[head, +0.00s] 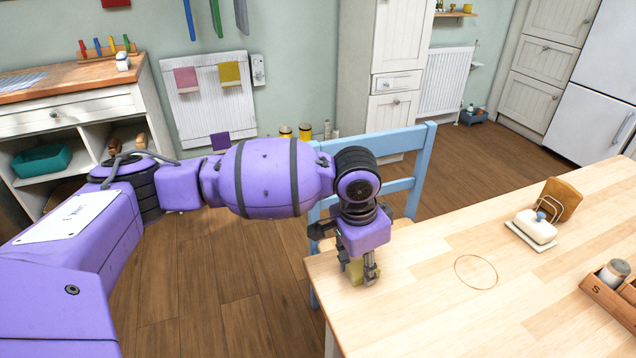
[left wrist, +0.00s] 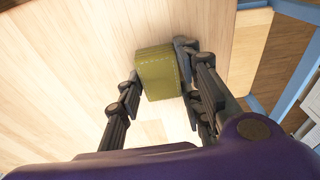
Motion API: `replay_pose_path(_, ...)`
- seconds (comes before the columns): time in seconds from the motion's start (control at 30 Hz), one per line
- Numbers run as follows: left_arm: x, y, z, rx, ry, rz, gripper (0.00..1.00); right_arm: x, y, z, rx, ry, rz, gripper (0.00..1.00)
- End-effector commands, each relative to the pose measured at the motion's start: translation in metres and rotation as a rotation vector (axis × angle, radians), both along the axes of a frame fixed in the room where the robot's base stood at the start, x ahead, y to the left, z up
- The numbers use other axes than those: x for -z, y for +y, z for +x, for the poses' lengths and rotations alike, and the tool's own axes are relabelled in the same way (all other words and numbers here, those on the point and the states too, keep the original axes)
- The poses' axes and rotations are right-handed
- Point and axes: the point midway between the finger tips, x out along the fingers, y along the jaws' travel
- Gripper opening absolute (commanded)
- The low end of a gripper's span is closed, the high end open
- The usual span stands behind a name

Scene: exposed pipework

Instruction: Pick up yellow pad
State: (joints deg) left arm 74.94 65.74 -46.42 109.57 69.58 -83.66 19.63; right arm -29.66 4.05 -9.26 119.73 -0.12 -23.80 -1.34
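The yellow pad is a small olive-yellow block (left wrist: 160,72) with rounded edges, seen in the left wrist view over the light wooden table (left wrist: 60,75). In the head view a part of the pad (head: 355,271) shows below my left gripper (head: 360,278), near the table's left corner. The gripper points down. In the left wrist view the fingers of my left gripper (left wrist: 160,72) sit on both sides of the pad and appear to touch it. I cannot tell whether the pad rests on the table or is just above it. My right gripper is not in view.
A blue chair (head: 400,185) stands close behind the table corner. On the table are a white butter dish (head: 535,227), a toast rack with bread (head: 560,200) and a wooden tray (head: 612,298) with shakers. The table's middle is clear.

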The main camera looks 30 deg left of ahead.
Motion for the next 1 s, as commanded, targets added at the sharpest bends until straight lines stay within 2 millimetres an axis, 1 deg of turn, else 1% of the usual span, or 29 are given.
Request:
replay_pose_path(0.27, -0.002, -0.001, 0.001, 0.001, -0.004, -0.001, 0.16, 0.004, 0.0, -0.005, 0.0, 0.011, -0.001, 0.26)
replay_pose_path(0.37, -0.009, -0.001, 0.002, 0.001, -0.006, -0.001, 0.16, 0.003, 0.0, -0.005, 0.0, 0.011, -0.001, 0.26)
replay_pose_path(0.47, -0.025, -0.001, 0.003, 0.0, -0.008, -0.001, 0.16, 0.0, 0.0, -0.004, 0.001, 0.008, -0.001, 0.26)
replay_pose_path(0.6, -0.055, -0.001, 0.003, 0.0, -0.01, -0.002, 0.16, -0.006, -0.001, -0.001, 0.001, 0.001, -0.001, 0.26)
replay_pose_path(0.73, -0.08, -0.001, 0.002, 0.0, -0.008, -0.001, 0.16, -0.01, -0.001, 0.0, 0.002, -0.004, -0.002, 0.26)
replay_pose_path(0.8, -0.089, -0.001, 0.002, 0.0, -0.007, -0.002, 0.16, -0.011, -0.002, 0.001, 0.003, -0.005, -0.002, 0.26)
replay_pose_path(0.9, -0.098, -0.001, 0.002, 0.0, -0.005, -0.001, 0.16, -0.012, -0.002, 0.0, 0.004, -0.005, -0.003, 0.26)
replay_pose_path(1.0, -0.102, -0.001, 0.002, 0.0, -0.004, -0.002, 0.16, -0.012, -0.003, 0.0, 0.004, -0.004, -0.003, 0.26)
